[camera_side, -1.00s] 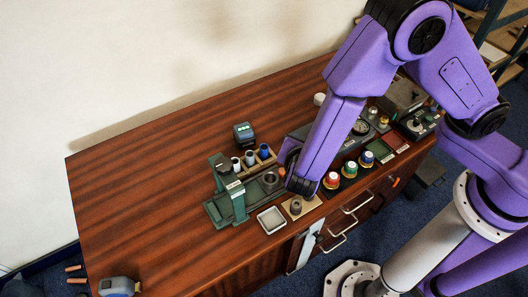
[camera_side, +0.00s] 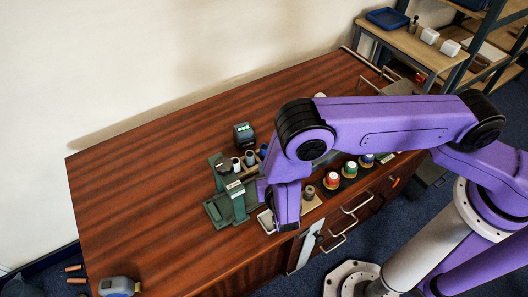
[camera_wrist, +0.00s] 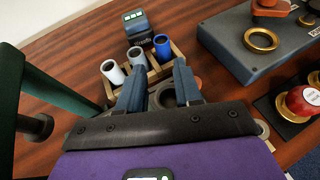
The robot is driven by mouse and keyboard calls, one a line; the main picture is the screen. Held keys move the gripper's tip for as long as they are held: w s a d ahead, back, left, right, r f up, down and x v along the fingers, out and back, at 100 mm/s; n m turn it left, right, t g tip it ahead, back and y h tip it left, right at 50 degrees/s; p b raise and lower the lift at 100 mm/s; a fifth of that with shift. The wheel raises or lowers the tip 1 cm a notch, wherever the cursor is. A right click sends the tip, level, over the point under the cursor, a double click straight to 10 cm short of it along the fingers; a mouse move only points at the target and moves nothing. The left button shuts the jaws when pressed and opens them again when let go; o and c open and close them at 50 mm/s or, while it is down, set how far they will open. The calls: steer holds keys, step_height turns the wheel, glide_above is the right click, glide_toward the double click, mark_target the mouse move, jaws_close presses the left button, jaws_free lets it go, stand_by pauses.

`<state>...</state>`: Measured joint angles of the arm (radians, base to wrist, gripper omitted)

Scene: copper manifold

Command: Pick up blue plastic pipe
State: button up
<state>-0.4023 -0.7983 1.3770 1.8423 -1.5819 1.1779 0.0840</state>
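The blue plastic pipe (camera_wrist: 162,46) stands upright at the right end of a wooden rack (camera_wrist: 155,75), beside a grey pipe (camera_wrist: 137,57) and a white pipe (camera_wrist: 112,72). In the side view, the top of the blue pipe (camera_side: 263,149) shows just left of my arm. My gripper (camera_wrist: 159,68) is open, its two fingers apart with nothing held. In the wrist view, the blue pipe appears beyond the fingertips, between them and toward the right finger. The fingertips are hidden behind my arm in the side view.
A green clamp-like fixture (camera_side: 235,200) stands left of my wrist. A small device with a lit display (camera_wrist: 136,22) sits behind the rack. A grey box with a brass ring (camera_wrist: 262,40) and a red knob (camera_wrist: 302,100) lie to the right. The left tabletop (camera_side: 145,190) is mostly clear.

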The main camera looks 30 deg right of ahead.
mark_target(263, 145)
steer(key=x, duration=1)
steer(key=shift+w+d+f, duration=0.1)
steer(key=shift+w+d, duration=0.1)
steer(key=shift+d, duration=0.1)
steer(key=shift+c, duration=0.3)
jaws_close()
